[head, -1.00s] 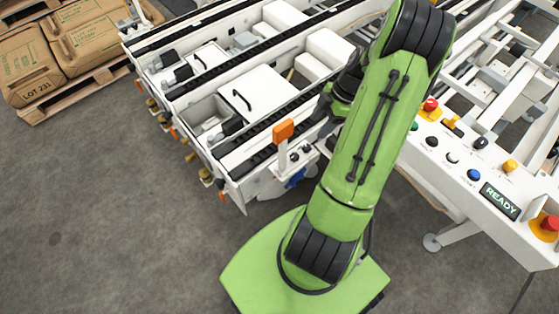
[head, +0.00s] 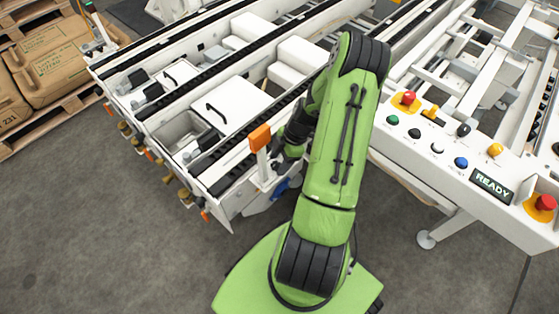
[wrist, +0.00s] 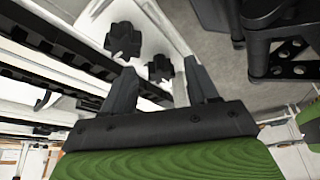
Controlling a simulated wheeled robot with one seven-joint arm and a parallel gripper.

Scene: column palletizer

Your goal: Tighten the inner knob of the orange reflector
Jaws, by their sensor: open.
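The orange reflector (head: 260,138) stands upright on a white bracket at the near end of the conveyor in the head view. My gripper is just right of it there, dark and partly hidden by my arm. In the wrist view my gripper (wrist: 159,64) is open, with its two fingers apart. One black lobed knob (wrist: 160,68) shows between the fingertips, with no visible contact. A second black knob (wrist: 123,40) shows beyond the left fingertip on the same white plate. I cannot tell how tight either knob is. The reflector is not identifiable in the wrist view.
The conveyor's white rails and black chain strips (head: 218,75) lie behind the reflector. A control panel (head: 450,150) with coloured buttons and a READY display stands right of my arm. Sacks on a pallet (head: 52,58) are at the far left. Grey floor is clear at front left.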

